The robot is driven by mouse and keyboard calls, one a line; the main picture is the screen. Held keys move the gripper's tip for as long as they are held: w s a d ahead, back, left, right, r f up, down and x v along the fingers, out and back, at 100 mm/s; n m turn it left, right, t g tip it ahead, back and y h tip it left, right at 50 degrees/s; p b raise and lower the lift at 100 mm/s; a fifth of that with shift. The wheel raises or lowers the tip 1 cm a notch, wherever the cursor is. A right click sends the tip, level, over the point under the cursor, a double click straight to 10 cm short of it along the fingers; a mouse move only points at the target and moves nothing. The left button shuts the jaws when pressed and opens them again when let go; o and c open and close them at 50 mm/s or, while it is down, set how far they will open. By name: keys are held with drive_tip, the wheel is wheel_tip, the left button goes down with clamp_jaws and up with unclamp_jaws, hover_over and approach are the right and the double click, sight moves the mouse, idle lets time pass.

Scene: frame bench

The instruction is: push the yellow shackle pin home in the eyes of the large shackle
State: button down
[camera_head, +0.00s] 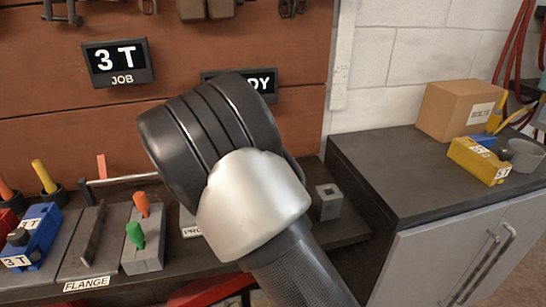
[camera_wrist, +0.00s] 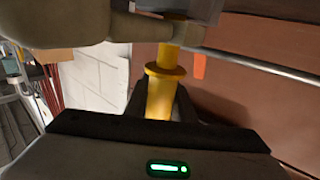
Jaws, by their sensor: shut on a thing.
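The yellow shackle pin (camera_wrist: 161,92) is in the wrist view, with a wide collar partway along it. My gripper (camera_wrist: 160,108) is shut on the pin's near end, below the collar. The pin's far end reaches a thick olive-grey curved part (camera_wrist: 105,32), which seems to be the large shackle, at the top of the wrist view. A length of pin shows between collar and shackle. I cannot tell how deep the tip sits in the eyes. In the head view my arm hides the gripper, the pin and that shackle.
A blue 3T block (camera_head: 38,240), an orange-handled tool (camera_head: 141,204) and a green-handled tool (camera_head: 134,234) are on the bench at left. A grey square block (camera_head: 328,201) stands right of my arm. A cardboard box (camera_head: 460,110) and a yellow block (camera_head: 480,160) sit on the right cabinet.

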drive_tip(key=shift+f+b, duration=0.85)
drive_tip(key=shift+f, duration=0.35)
drive_tip(key=c, duration=1.4)
unclamp_jaws()
drive_tip(key=shift+c, duration=0.2)
drive_tip(key=p+v, duration=0.3)
drive_tip(key=v, duration=1.4)
drive_tip(key=shift+s, duration=0.2)
drive_tip(key=shift+a+r, duration=0.1)
